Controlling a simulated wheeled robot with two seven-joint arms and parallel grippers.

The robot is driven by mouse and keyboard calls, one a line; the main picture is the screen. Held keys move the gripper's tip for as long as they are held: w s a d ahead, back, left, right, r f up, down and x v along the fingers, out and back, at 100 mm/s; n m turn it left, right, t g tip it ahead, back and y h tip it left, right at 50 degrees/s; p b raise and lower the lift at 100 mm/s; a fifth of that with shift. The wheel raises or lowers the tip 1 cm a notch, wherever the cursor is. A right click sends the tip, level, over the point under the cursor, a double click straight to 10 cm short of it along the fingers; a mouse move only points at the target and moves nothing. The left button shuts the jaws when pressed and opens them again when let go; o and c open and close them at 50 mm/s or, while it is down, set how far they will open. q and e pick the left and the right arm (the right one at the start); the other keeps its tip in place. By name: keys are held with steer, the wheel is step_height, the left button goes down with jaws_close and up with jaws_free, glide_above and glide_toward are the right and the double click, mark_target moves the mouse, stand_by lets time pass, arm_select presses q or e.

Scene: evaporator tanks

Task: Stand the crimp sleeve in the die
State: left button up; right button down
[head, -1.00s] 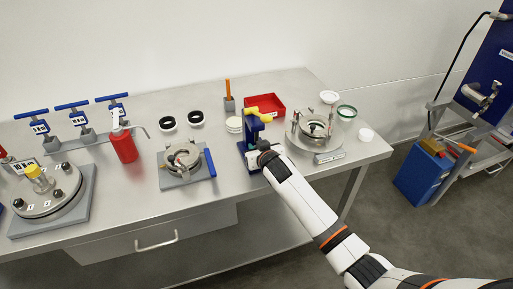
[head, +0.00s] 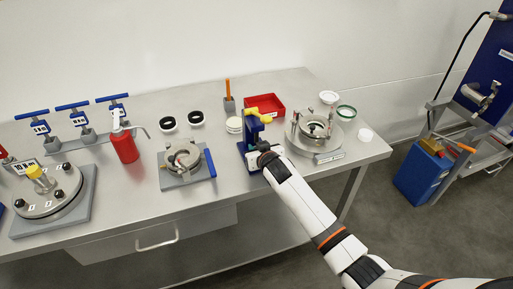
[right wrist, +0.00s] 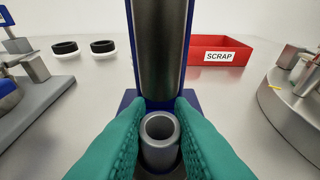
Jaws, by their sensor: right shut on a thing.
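The crimp sleeve (right wrist: 160,153), a grey hollow tube, stands upright between the two green fingers of my right gripper (right wrist: 160,128) in the right wrist view. The gripper is shut on it. The sleeve's lower end is at a dark part low in the blue press (head: 252,128), under a thick grey ram (right wrist: 160,45). That part looks like the die, but the fingers hide most of it, and I cannot tell whether the sleeve is seated. In the head view, my right gripper (head: 266,158) is at the front of the press and the sleeve is hidden. My left gripper is not in view.
A red SCRAP bin (right wrist: 208,54) stands behind the press on the right. A round metal fixture (head: 314,132) is close on the right, and a clamp on a grey plate (head: 186,165) is on the left.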

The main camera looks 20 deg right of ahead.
steer(key=c, duration=1.2)
jaws_free()
steer(key=shift+s, duration=0.1)
steer(key=shift+s+r+p, duration=0.1)
steer(key=shift+s+p, duration=0.95)
steer(key=shift+s, duration=0.2)
steer(key=shift+s+d+p, duration=0.1)
steer(key=shift+s+p, duration=0.8)
steer(key=shift+s, duration=0.5)
steer(key=shift+s+p, duration=0.8)
steer(key=shift+s, duration=1)
